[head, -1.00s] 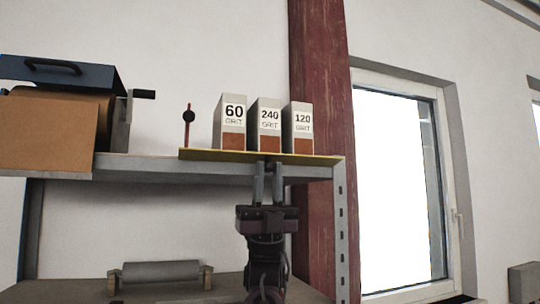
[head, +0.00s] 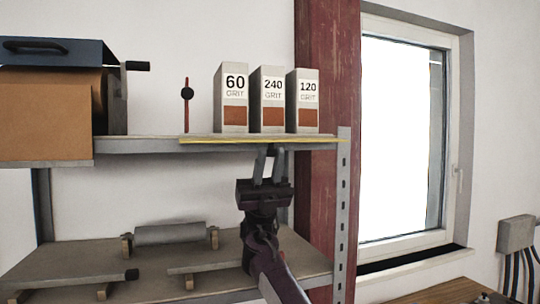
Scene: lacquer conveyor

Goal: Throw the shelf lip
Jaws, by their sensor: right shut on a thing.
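The shelf lip (head: 215,141) is a thin yellow-edged strip along the front of the upper shelf. Three grey grit boxes stand upright just behind it: 60 (head: 233,112), 240 (head: 270,117) and 120 (head: 306,120). The fingertips' exact contact is hard to make out. My left gripper is out of view.
A red pillar (head: 322,200) and a window (head: 405,130) are to the right.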

